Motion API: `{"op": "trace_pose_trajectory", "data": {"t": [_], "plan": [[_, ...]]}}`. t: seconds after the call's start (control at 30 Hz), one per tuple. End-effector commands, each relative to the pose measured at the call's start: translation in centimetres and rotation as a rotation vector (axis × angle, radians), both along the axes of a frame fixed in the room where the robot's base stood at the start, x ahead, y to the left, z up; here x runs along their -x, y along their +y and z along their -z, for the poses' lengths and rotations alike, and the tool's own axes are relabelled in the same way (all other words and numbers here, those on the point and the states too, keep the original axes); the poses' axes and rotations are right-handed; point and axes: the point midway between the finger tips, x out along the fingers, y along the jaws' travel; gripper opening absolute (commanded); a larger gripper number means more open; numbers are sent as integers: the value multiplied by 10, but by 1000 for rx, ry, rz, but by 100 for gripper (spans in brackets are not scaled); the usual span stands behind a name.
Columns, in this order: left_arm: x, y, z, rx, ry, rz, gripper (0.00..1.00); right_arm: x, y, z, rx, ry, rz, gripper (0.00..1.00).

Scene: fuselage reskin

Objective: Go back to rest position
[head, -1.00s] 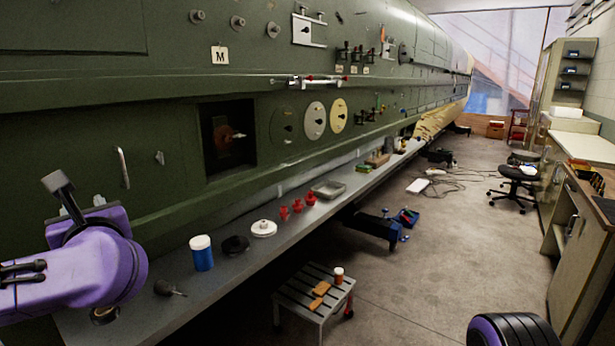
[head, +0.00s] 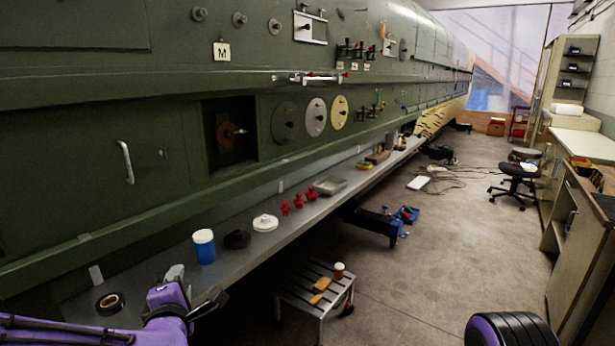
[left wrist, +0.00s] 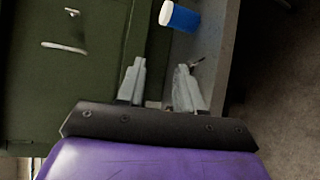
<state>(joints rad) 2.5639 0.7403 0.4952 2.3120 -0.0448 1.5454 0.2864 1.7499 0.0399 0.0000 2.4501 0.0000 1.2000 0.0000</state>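My left gripper (head: 196,288) is low at the left in the head view, over the near end of the grey shelf (head: 225,270) along the green fuselage. In the left wrist view its two grey fingers (left wrist: 160,82) stand apart with nothing between them. The blue jar with a white lid (head: 204,247) stands on the shelf beyond the gripper; it also shows in the left wrist view (left wrist: 180,16). A small dark pointed item (left wrist: 197,62) shows near one fingertip. My right gripper is not in view; only a rounded black and purple part of mine shows at lower right.
The green fuselage (head: 80,200) walls the left side. The shelf holds a black tape roll (head: 110,303), a black disc (head: 237,239), a white round part (head: 265,222) and red parts (head: 298,201). A step stool (head: 314,290) stands below.

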Motion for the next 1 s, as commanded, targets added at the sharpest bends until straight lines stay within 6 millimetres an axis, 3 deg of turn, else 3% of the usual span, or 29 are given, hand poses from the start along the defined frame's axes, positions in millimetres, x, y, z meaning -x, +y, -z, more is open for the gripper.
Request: {"op": "trace_pose_trajectory", "data": {"t": [0.03, 0.13, 0.2, 0.3, 0.43, 0.5, 0.6, 0.7, 1.0], "plan": [[8, -8, 41, -106, 109, 59, 36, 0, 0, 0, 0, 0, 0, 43], [36, -17, 128, -328, 345, 202, 36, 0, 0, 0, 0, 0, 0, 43], [66, -17, 185, -466, 508, 306, 36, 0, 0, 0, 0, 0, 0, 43], [122, -10, 258, -636, 734, 460, 36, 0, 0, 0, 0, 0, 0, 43], [211, 13, 330, -806, 1011, 646, 36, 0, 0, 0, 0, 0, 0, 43], [255, 29, 353, -869, 1133, 717, 36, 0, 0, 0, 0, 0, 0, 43], [304, 45, 373, -937, 1253, 796, 36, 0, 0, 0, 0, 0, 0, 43], [330, 48, 384, -955, 1306, 850, 36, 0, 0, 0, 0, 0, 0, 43], [336, 47, 386, -944, 1317, 856, 36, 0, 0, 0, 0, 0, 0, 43]]}}
